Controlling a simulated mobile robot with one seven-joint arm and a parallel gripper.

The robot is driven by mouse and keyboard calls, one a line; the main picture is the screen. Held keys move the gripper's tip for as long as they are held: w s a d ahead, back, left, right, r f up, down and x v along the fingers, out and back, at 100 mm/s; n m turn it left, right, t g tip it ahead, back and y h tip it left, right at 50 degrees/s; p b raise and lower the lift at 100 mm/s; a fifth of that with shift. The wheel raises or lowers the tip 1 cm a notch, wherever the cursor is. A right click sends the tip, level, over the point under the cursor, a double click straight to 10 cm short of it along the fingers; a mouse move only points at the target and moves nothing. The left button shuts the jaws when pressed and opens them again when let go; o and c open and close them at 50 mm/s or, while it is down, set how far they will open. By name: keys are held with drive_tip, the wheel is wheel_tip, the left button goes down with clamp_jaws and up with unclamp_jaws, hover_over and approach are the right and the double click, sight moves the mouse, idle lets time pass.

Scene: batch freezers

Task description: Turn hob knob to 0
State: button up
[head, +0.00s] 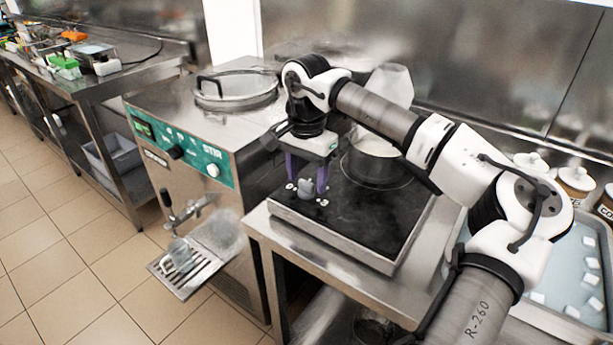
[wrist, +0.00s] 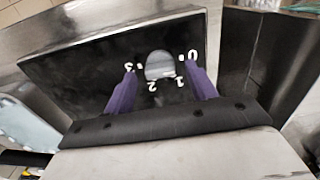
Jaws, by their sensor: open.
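The hob (head: 350,220) has a black top in a steel frame, on a steel bench. Its grey knob (head: 306,190) sits at the front left corner of the black top. In the wrist view the knob (wrist: 158,66) has white marks around it: 0 at right, 1 and 2 below, 3 at left. I cannot make out which mark it points to. My gripper (head: 307,183) points down over it. Its purple fingers are open, one on each side of the knob; whether they touch it is unclear.
A steel pot (head: 375,165) stands on the hob behind my gripper. A batch freezer (head: 215,165) with a green panel stands close at left. A tray (head: 597,245) with white cubes and lidded jars (head: 577,180) are at right.

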sight(306, 182)
wheel_tip(306, 182, up, 13)
drive_tip(key=b, duration=0.1)
drive_tip(key=shift+r, duration=0.15)
idle(0.3)
